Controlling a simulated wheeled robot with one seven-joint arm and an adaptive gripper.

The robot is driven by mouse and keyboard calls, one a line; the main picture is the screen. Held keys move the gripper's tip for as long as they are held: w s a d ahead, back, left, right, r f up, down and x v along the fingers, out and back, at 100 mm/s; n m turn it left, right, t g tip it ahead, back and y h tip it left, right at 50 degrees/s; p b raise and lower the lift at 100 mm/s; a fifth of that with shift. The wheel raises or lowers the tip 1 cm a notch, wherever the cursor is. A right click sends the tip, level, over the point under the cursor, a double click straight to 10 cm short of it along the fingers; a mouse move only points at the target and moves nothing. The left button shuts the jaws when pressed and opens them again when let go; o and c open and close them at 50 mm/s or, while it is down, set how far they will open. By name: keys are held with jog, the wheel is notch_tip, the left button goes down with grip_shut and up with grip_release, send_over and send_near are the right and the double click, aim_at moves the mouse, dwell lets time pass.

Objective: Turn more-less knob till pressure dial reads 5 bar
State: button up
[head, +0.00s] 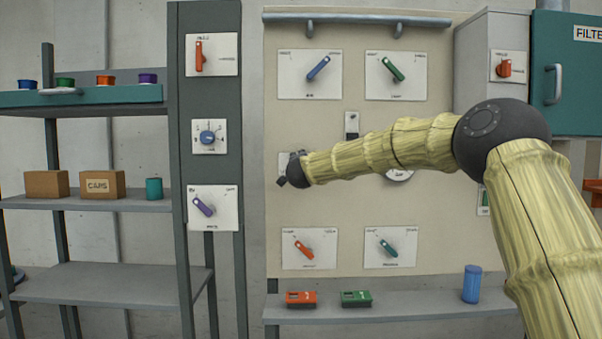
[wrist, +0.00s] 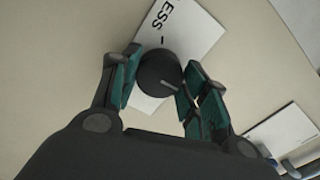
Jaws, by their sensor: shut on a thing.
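In the wrist view, a round dark knob (wrist: 158,72) with a pale pointer line sits on a white plate (wrist: 190,40) whose visible lettering reads "ESS" and a minus sign. My gripper (wrist: 155,82) has its green-padded fingers on both sides of this knob and is shut on it. In the head view, my gripper (head: 294,170) is at the panel's left middle and hides the knob and most of its plate. A round white dial (head: 399,175) shows only its lower edge below my arm. Its needle and reading are hidden.
Lever plates surround the spot: blue (head: 318,69) and green (head: 391,69) above, orange (head: 305,250) and teal (head: 388,248) below. A small switch plate (head: 352,124) is just above my forearm. A shelf (head: 400,306) runs below the panel.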

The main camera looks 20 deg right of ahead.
jog(key=shift+d+f+m+b, duration=0.1)
jog(key=shift+f+m+b, duration=0.05)
jog(key=shift+m+b, duration=2.55)
jog(key=shift+m+p, duration=0.5)
jog(key=shift+m, duration=0.2)
jog(key=o, duration=1)
jog(key=shift+d, duration=0.1)
jog(key=shift+s, duration=0.15)
jog(key=v, duration=1.1)
jog(key=shift+s, duration=0.35)
